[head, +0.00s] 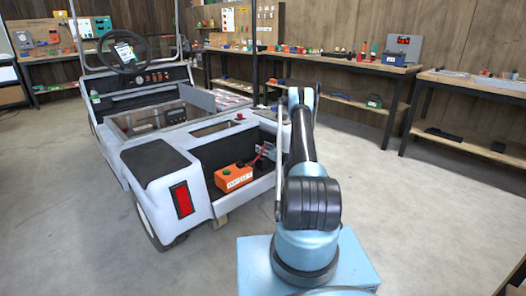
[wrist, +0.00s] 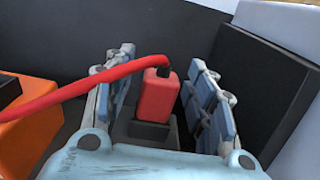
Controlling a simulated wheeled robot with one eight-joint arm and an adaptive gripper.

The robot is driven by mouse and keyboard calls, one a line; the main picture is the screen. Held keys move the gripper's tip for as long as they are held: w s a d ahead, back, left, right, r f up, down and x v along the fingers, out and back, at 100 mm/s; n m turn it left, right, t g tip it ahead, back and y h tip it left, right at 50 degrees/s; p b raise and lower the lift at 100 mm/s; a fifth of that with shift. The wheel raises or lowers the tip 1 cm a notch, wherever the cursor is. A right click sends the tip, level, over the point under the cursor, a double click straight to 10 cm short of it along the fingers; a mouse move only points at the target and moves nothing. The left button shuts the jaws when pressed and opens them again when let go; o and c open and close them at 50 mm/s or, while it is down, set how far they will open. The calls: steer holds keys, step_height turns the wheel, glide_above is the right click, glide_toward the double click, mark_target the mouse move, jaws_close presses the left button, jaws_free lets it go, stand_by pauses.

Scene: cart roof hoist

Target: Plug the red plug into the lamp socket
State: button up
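The red plug (wrist: 158,97) stands upright between the fingers of my gripper (wrist: 162,88) in the wrist view. A red cable (wrist: 85,88) runs from its top to the left. My fingers lie on either side of the plug with narrow gaps, so they look open around it. A dark grey block (wrist: 130,130), which looks like the socket, is at the plug's lower end. I cannot tell how deep the plug sits in it. In the head view my gripper (head: 268,151) is inside the cart's rear bay, and the plug is not clear there.
The white cart (head: 165,160) has a red tail lamp (head: 182,199). A dark wall (wrist: 265,85) stands close right.

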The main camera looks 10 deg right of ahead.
mark_target(263, 146)
steer(key=shift+r, duration=4.95)
